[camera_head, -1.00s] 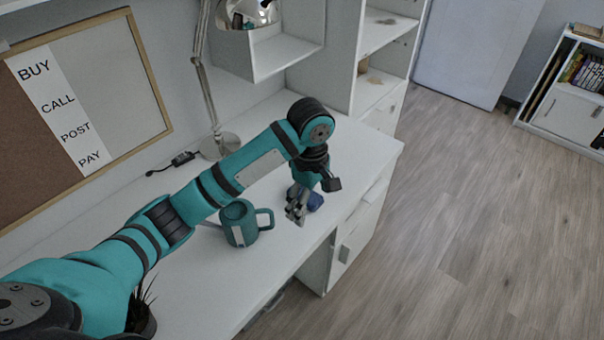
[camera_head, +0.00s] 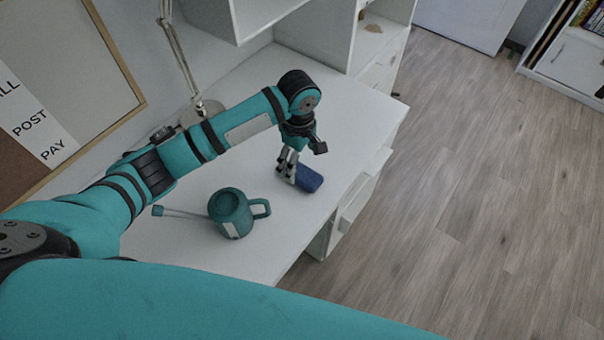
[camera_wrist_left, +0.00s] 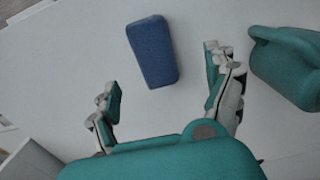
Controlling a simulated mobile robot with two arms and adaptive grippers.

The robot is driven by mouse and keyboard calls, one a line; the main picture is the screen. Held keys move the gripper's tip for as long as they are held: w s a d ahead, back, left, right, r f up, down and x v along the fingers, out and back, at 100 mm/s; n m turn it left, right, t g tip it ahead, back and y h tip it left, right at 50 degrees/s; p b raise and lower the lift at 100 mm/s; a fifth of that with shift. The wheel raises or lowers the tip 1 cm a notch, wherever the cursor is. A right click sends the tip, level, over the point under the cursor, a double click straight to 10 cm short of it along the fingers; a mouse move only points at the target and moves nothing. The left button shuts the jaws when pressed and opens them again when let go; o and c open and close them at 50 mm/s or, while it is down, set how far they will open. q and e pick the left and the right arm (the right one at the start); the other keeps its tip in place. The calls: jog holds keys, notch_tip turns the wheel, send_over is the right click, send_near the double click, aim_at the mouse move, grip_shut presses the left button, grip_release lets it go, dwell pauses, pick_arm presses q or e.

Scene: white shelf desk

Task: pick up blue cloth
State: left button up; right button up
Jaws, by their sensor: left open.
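The blue cloth (camera_head: 309,179) is a small dark-blue block-like piece lying on the white desk near its front edge. My left gripper (camera_head: 287,172) points down just left of it. In the left wrist view the cloth (camera_wrist_left: 152,51) lies ahead of and between the two spread fingers of the left gripper (camera_wrist_left: 165,88), touching neither there. The left gripper is open and empty. In the head view the fingers cover part of the cloth's left side. My right gripper is not in view.
A teal watering can (camera_head: 232,213) stands on the desk left of the cloth and close to the gripper; it also shows in the left wrist view (camera_wrist_left: 288,66). A lamp (camera_head: 202,108) stands behind my arm. The desk (camera_head: 345,115) is clear to the right.

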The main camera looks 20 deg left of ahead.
aim_at(302, 173)
pick_arm(q)
notch_tip(302, 173, down, 2)
jog(key=shift+f, duration=0.15)
jog(key=shift+d+f, duration=0.1)
jog(key=shift+f, duration=0.25)
jog(key=f, duration=0.3)
jog(key=shift+w+d+f, duration=0.15)
jog(key=shift+w+f, duration=0.2)
jog(key=shift+f, duration=0.35)
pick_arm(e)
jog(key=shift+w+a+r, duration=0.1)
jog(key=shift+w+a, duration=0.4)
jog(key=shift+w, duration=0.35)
pick_arm(q)
jog(key=shift+c, duration=1.2)
jog(key=c, duration=1)
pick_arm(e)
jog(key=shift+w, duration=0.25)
pick_arm(q)
jog(key=shift+r, duration=0.1)
